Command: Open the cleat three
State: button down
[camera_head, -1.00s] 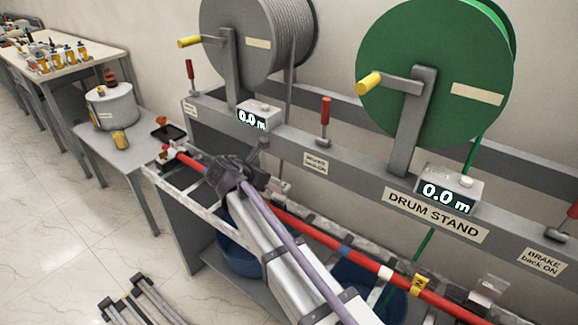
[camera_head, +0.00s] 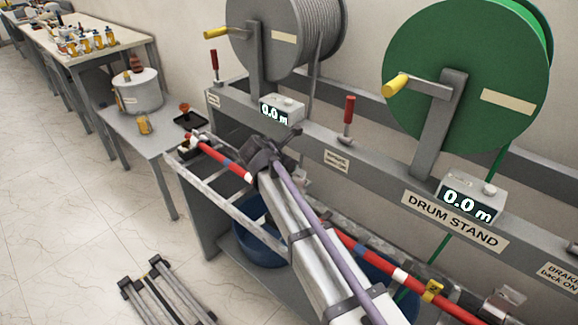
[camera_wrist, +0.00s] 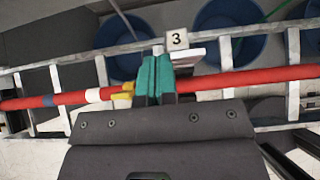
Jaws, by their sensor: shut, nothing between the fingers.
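A plate marked 3 (camera_wrist: 176,40) stands on the ladder-like metal rack in the wrist view. A pale block of the cleat (camera_wrist: 195,57) shows just below it, partly hidden behind my fingers. My gripper (camera_wrist: 155,74) has its teal fingers together and empty, just below and left of the plate, overlapping the red cable (camera_wrist: 215,80) in the picture. I cannot tell whether the fingers touch the cleat or the cable. Yellow pieces (camera_wrist: 123,91) show beside the fingers. In the head view my gripper (camera_head: 262,157) is over the rack, and cleat three is hidden behind it.
The rack (camera_head: 217,178) runs along the drum stand (camera_head: 380,167). Blue tubs (camera_head: 262,245) sit below. A grey drum (camera_head: 285,40) and a green drum (camera_head: 465,75) stand above. A red brake lever (camera_head: 348,112) rises behind the arm. A pot (camera_head: 138,92) stands on the left table.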

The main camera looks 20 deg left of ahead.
jog(key=s+f+p+v, duration=0.1)
jog(key=p+v, duration=0.7)
jog(key=v, duration=0.5)
jog(key=shift+a, duration=0.2)
jog(key=shift+f, duration=0.2)
